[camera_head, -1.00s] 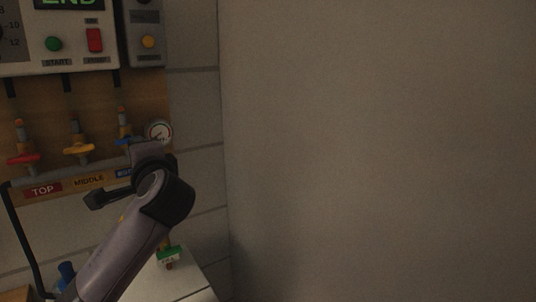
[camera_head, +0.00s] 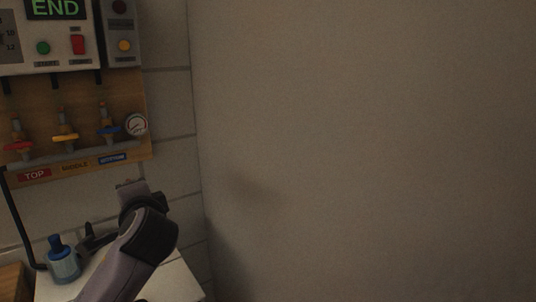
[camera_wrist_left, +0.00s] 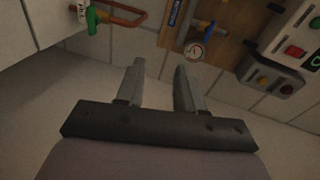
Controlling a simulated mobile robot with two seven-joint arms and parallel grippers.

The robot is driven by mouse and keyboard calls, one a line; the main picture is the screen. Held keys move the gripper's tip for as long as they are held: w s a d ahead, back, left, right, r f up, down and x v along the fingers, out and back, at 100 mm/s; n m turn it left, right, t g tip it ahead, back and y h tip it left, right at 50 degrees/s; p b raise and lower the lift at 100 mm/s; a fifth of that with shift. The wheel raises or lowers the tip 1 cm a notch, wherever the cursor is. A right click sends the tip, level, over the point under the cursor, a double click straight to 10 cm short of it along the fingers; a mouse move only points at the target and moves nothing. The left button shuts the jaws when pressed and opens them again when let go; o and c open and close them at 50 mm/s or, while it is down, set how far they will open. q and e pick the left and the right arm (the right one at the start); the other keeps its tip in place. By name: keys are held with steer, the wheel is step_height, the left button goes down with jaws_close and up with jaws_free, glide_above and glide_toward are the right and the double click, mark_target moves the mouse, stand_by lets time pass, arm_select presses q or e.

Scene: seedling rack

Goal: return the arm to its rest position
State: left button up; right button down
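My left arm comes in from the lower left in the head view. Its gripper (camera_head: 106,212) is below the valve board, with the fingers spread apart. In the left wrist view the two fingers of the left gripper (camera_wrist_left: 159,66) are clearly apart, with nothing between them. The fingers point toward the tiled wall. My right gripper is in neither view.
A valve board (camera_head: 105,90) with red, yellow and blue valves and a gauge (camera_head: 136,124) hangs on the wall. A control box (camera_head: 60,61) shows END. A blue-topped container (camera_head: 64,265) stands left of my arm. A plain wall (camera_head: 370,150) fills the right.

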arm_select(q)
steer(key=s+d+f+n+g+h, duration=0.1)
steer(key=s+f+n+g+h, duration=0.15)
steer(key=s+f, duration=0.65)
steer(key=s+d+f+n+g+h, duration=0.1)
steer(key=s+f+g+h, duration=0.3)
steer(key=f, duration=0.9)
steer(key=s+f+n+g+h, duration=0.15)
steer(key=s+f, duration=0.25)
steer(key=s, duration=0.7)
steer(key=s+f+n+g+h, duration=0.1)
steer(key=s+f+n+g, duration=0.2)
steer(key=s, duration=0.7)
steer(key=w+d+f+t+h, duration=0.1)
steer(key=w+f+t, duration=0.1)
steer(key=f+t, duration=0.2)
steer(key=w+d+f+t+h, duration=0.1)
steer(key=w+d+f+t, duration=0.1)
steer(key=f, duration=0.4)
steer(key=shift+w+d+t, duration=0.3)
steer(key=shift+w+t, duration=0.5)
steer(key=shift+t, duration=0.2)
